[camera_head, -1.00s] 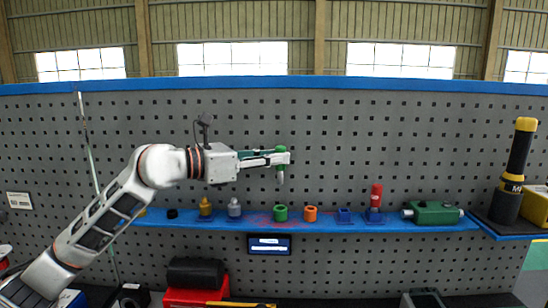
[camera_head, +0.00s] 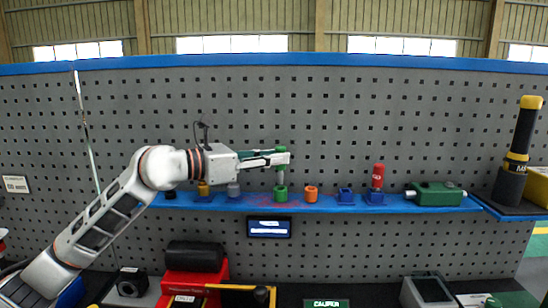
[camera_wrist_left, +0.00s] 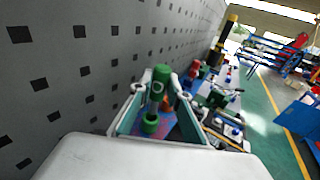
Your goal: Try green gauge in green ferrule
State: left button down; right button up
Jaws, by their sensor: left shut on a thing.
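My left gripper (camera_head: 283,157) is shut on the green gauge (camera_head: 281,151), a green-headed pin with a grey lower end, held upright. The green ferrule (camera_head: 281,195), a short green ring, stands on the blue shelf directly below it. The gauge's tip is at or just above the ferrule's mouth; I cannot tell whether it has entered. In the left wrist view the gauge (camera_wrist_left: 161,73) is between the fingers and the ferrule (camera_wrist_left: 150,124) shows below its tip. My right gripper is not in view.
The blue shelf (camera_head: 230,205) runs along a grey pegboard (camera_head: 340,110). A grey piece (camera_head: 234,189) and a yellow piece (camera_head: 204,189) stand left, under my arm.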

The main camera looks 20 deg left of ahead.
aim_at(276, 169)
pick_arm(q)
jog(key=shift+f, duration=0.2)
dwell(0.3)
jog(key=shift+f+b, duration=0.45)
jog(key=shift+f, duration=0.05)
jog(key=shift+f+b, duration=0.4)
jog(key=shift+f, duration=0.15)
dwell(0.5)
jog(key=shift+f, duration=0.4)
dwell(0.4)
jog(key=shift+r, duration=0.1)
notch_tip(276, 169, up, 6)
jog(key=p, duration=0.4)
jog(key=shift+r, duration=0.25)
dwell(0.8)
dwell(0.4)
